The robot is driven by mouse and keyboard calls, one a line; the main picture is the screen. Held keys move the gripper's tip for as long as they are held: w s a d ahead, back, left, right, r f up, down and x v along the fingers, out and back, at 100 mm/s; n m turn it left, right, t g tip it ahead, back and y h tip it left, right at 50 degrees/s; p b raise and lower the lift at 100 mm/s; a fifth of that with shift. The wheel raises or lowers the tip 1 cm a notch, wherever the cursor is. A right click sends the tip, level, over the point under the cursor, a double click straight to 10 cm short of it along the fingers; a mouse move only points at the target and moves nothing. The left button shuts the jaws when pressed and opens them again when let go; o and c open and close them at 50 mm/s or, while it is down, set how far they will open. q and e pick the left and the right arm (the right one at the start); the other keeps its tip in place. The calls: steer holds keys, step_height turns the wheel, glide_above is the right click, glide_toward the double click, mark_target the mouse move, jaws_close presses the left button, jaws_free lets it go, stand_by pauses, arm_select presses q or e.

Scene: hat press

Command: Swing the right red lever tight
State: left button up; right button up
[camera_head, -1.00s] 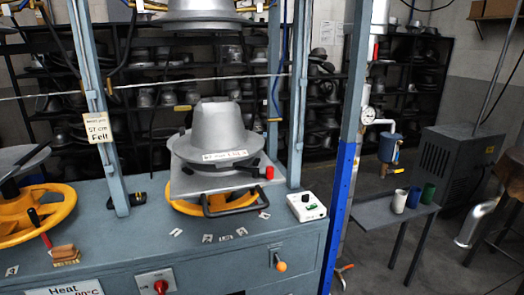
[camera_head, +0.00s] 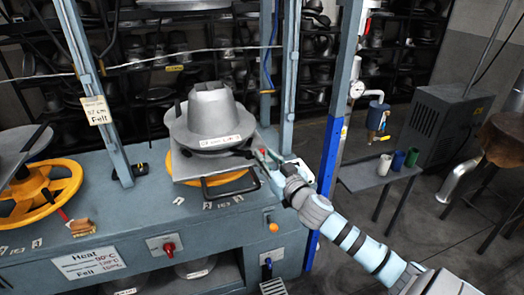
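The grey metal hat form (camera_head: 212,112) sits on a plate (camera_head: 186,166) above a yellow handwheel (camera_head: 221,177) in the middle press. A small red lever end (camera_head: 263,151) shows at the plate's right side, mostly hidden by my gripper. My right gripper (camera_head: 268,158) comes in from the lower right, with its fingertips at this red end. Whether the fingers touch or enclose it is too small to tell. My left gripper is not in view.
The blue-grey bench front carries a red switch (camera_head: 169,247) and an orange knob (camera_head: 273,227). Cups (camera_head: 398,160) stand on a side table (camera_head: 362,181). A second yellow handwheel (camera_head: 66,180) is at left.

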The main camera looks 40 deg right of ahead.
mark_target(262, 150)
steer(key=w, duration=0.3)
steer(key=shift+w+d+r+p, duration=0.1)
steer(key=shift+d+r+p, duration=0.05)
steer(key=shift+p, duration=0.2)
jaws_close()
steer(key=shift+a+f+m+h+b, duration=0.15)
steer(key=shift+m+h+b, duration=0.25)
steer(key=shift+h+b, duration=0.15)
steer(key=shift+a+f+m+h+b, duration=0.15)
steer(key=shift+m+h+b, duration=0.25)
steer(key=shift+h, duration=0.15)
steer(key=shift+s+m+g+h, duration=0.2)
steer(key=shift+m+g+h, duration=0.25)
steer(key=shift+h, duration=0.25)
steer(key=m+g+h+b, duration=0.1)
steer(key=a+m+h+b, duration=0.1)
steer(key=h+b, duration=0.1)
steer(key=shift+s+f+g, duration=0.1)
steer(key=shift+g, duration=0.25)
steer(key=shift+s+r+m+g+h, duration=0.15)
steer(key=shift+r+m+g+h, duration=0.15)
steer(key=shift+r+m+h, duration=0.1)
